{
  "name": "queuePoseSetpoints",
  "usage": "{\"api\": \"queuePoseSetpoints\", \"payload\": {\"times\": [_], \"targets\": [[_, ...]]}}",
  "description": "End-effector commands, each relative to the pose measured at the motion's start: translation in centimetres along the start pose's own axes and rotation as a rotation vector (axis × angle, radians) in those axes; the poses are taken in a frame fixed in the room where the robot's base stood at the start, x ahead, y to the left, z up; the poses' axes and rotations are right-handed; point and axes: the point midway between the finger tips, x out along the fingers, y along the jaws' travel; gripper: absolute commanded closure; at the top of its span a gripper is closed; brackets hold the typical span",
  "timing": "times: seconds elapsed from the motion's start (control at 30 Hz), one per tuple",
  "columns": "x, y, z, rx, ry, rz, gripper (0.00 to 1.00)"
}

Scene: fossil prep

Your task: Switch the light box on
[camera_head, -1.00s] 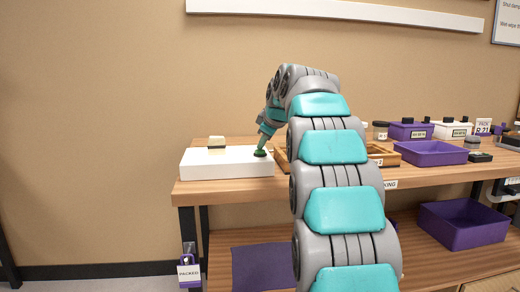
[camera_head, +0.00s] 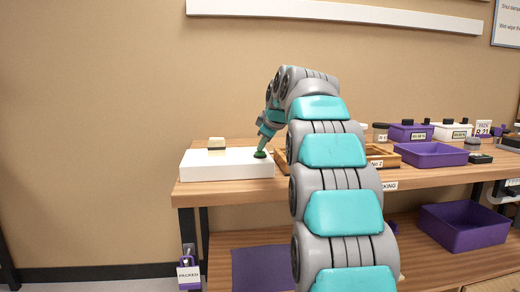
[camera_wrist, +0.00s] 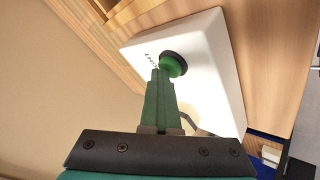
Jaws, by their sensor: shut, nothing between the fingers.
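The light box (camera_head: 226,163) is a white, flat box at the left end of the wooden bench. It also shows in the wrist view (camera_wrist: 215,65). A round green button (camera_wrist: 171,64) with a dark rim sits on its top near one edge, and it shows in the head view (camera_head: 260,155) at the right side of the box. My gripper (camera_wrist: 158,74) is shut and empty, with its green fingertips right at the button's edge. I cannot tell if they touch it. I cannot tell whether the box is lit.
Another purple bin (camera_head: 464,225) is on the lower shelf. The wall is close behind the bench.

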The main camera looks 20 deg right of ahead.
Motion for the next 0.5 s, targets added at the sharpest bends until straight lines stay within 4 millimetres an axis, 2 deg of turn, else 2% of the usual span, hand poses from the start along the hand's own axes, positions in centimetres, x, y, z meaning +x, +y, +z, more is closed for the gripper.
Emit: {"api": "queuePoseSetpoints", "payload": {"times": [0.07, 0.5], "targets": [[0.3, -0.1, 0.1, 0.001, -0.010, -0.015, 1.00], [-3.1, 2.2, -2.4, -0.001, -0.002, -0.003, 1.00]]}}
